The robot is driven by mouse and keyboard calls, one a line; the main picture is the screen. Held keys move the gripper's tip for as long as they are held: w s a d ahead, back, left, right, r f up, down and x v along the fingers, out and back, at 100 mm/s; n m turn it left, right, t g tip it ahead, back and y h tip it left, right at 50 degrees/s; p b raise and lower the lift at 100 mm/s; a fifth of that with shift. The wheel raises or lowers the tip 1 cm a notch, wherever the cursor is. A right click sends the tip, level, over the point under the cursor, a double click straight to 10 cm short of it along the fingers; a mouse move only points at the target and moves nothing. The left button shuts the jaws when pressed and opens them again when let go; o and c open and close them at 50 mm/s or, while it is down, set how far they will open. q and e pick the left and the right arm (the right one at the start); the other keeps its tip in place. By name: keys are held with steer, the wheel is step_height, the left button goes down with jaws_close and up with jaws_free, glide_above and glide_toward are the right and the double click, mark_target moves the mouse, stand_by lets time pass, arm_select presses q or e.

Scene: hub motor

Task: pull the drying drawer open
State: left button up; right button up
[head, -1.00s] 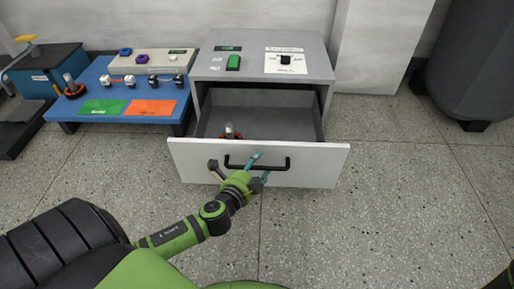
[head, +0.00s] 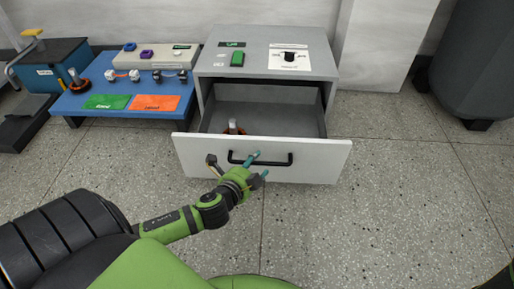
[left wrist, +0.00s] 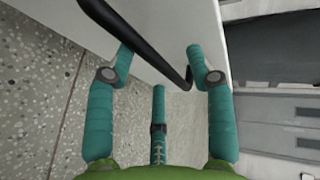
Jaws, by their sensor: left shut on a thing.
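The drying drawer (head: 310,160) stands pulled out of its grey cabinet (head: 270,60), its inside exposed. Its white front carries a black bar handle (head: 285,160). My left gripper (head: 256,166) is at the handle and shut on it. In the left wrist view the black handle (left wrist: 140,35) runs diagonally between the teal fingers (left wrist: 160,65); the exact contact is hard to see. A small part with an orange-brown base and a grey post (head: 233,127) stands inside the drawer at the left. My right gripper is not in view.
A blue bench (head: 75,103) with green and orange mats, a similar post part and small white parts stands left of the cabinet. A dark grey bin (head: 480,60) stands at the far right. The speckled floor in front and right of the drawer is clear.

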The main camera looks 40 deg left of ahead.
arm_select(q)
steer(key=a+p+v, duration=0.1)
steer(key=v, duration=0.5)
steer(key=shift+s+d+p, duration=0.35)
steer(key=shift+s+d, duration=0.05)
steer(key=shift+d, duration=0.05)
steer(key=shift+p, duration=0.3)
stand_by(0.6)
